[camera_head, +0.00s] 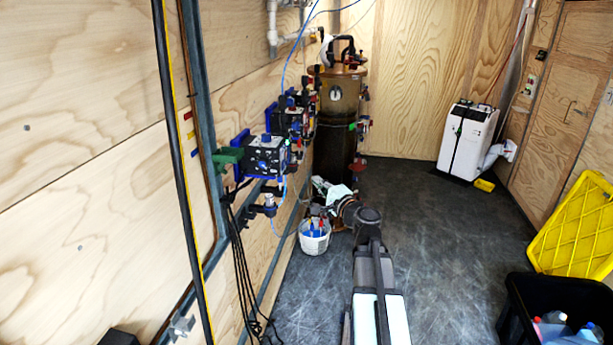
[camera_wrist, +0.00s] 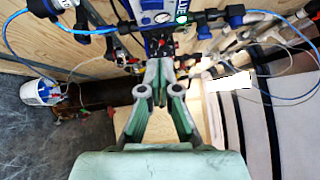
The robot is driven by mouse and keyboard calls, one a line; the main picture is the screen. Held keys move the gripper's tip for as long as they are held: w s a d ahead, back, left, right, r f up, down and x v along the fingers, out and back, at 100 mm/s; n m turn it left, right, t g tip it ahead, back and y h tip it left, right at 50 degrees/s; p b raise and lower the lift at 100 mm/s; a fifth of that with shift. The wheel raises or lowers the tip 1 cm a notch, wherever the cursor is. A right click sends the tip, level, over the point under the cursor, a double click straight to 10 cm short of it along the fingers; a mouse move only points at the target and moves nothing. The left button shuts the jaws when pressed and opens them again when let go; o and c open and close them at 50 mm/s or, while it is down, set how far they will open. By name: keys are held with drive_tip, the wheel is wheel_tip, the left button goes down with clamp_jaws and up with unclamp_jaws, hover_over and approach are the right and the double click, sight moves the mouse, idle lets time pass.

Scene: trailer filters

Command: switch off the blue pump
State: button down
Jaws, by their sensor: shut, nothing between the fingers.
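Two dark pump units with blue frames are mounted on the left plywood wall in the head view: a nearer one (camera_head: 266,155) and a farther one (camera_head: 288,121). I cannot tell which is the task's blue pump. In the wrist view, a blue-and-white pump panel (camera_wrist: 157,14) with a round dial is at the top centre, with a lit green spot (camera_wrist: 182,18) at its right. My gripper (camera_wrist: 160,64) is shut and empty, its fingertips just below this panel in the picture. Contact with any control cannot be made out.
A tall brown tank (camera_head: 336,125) stands behind the pumps. Blue hoses and fittings surround the panel. A white bucket (camera_head: 314,241) is on the floor by the wall.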

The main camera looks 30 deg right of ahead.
drive_tip(key=p, duration=0.3)
approach(283, 165)
drive_tip(key=w+d, duration=0.4)
drive_tip(key=w, duration=0.1)
drive_tip(key=shift+w+a+r+p, duration=0.2)
drive_tip(key=shift+w+a+p, duration=0.05)
drive_tip(key=shift+w+a, duration=0.5)
drive_tip(key=shift+w+a+r+p, duration=0.25)
drive_tip(key=shift+w+a, duration=0.35)
drive_tip(key=shift+a, duration=0.3)
